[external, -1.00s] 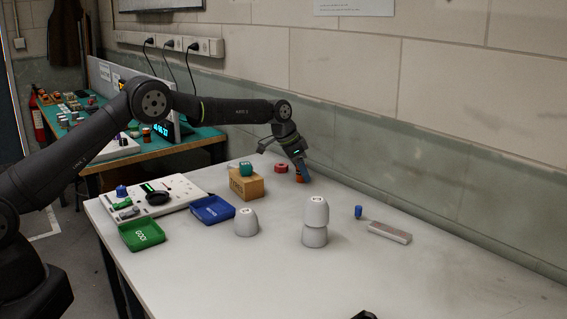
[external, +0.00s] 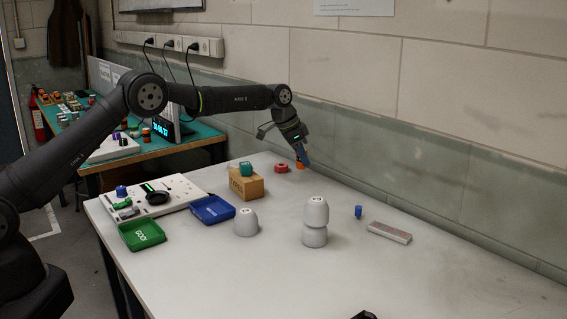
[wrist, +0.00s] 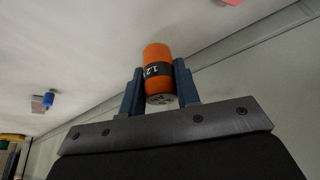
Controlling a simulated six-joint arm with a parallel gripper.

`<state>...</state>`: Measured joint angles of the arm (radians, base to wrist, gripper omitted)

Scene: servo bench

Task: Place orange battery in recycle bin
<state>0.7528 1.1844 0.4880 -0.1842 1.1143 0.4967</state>
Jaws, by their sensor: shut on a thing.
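The orange battery (wrist: 158,62) has a dark band reading "1.2" and sits between the two blue fingers of my gripper (wrist: 160,88) in the wrist view. In the external view the orange battery (external: 299,165) shows small at the tips of my gripper (external: 302,158), which is shut on it, above the far part of the bench. A blue tray (external: 231,207) and a green tray (external: 123,235) stand at the left of the bench. The green tray's label seems to read "GOOD"; the blue tray's label is too small to read, so I cannot tell which is the recycle bin.
A red ring-like piece (external: 281,168) lies left of my gripper. A cardboard box (external: 246,188) carries a teal piece (external: 246,168). Grey cups (external: 315,212), one pair stacked, stand mid-bench. A blue battery (external: 358,211) and a grey bar (external: 389,232) are at right.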

